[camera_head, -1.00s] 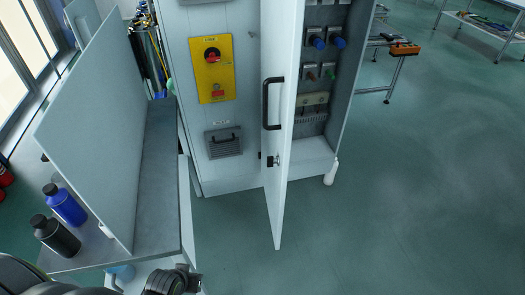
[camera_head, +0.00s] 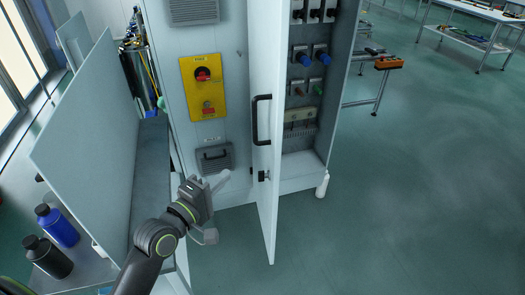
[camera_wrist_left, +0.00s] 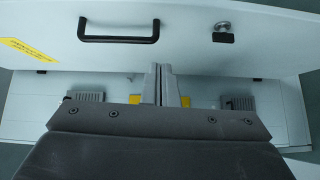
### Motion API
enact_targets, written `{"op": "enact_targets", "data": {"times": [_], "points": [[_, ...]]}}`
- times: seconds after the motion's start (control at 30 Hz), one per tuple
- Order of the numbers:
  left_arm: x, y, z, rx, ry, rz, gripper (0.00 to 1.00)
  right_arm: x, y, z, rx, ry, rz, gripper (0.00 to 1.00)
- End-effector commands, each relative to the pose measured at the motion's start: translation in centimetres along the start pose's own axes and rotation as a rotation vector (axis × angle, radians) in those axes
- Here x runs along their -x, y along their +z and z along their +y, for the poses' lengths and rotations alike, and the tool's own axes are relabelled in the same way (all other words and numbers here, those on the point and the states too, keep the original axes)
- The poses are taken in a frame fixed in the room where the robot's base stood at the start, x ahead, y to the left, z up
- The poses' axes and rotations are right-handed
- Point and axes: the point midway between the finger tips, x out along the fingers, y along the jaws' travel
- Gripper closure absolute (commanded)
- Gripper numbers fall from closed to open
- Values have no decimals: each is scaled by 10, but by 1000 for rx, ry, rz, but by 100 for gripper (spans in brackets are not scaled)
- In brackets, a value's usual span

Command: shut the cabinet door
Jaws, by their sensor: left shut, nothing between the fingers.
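The white cabinet door (camera_head: 268,190) stands open in the head view, jutting toward me beside the open compartment. Its black handle (camera_head: 262,120) and a small black latch (camera_head: 263,175) are on its left, outer face. My left gripper (camera_head: 222,178) is shut and empty, left of the door and in front of the cabinet's closed left part. In the left wrist view, the door (camera_wrist_left: 180,60) spans the top, with the handle (camera_wrist_left: 120,38) and latch (camera_wrist_left: 223,36). My shut fingers (camera_wrist_left: 165,70) overlap its lower edge there; I cannot tell whether they touch. My right gripper is out of view.
Blue and black bottles (camera_head: 58,227) stand by an upright panel (camera_head: 85,140) at left.

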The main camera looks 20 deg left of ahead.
Motion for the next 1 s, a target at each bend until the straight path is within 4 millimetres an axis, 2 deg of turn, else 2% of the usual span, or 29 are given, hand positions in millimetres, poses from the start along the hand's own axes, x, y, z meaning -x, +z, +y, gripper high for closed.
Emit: {"op": "enact_targets", "data": {"times": [0.1, 0.27, 0.67, 0.8, 1.0], "points": [[-4, 1, 10, 34, 29, -6, 100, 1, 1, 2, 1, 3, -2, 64], [-23, 1, 11, 36, 29, -6, 100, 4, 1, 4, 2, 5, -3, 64], [-103, 2, 13, 33, 26, -6, 100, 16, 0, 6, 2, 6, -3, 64], [-115, 16, 13, 36, 26, -6, 100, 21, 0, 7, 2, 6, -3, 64], [-127, 28, 13, 33, 25, -5, 100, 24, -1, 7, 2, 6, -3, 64]]}}
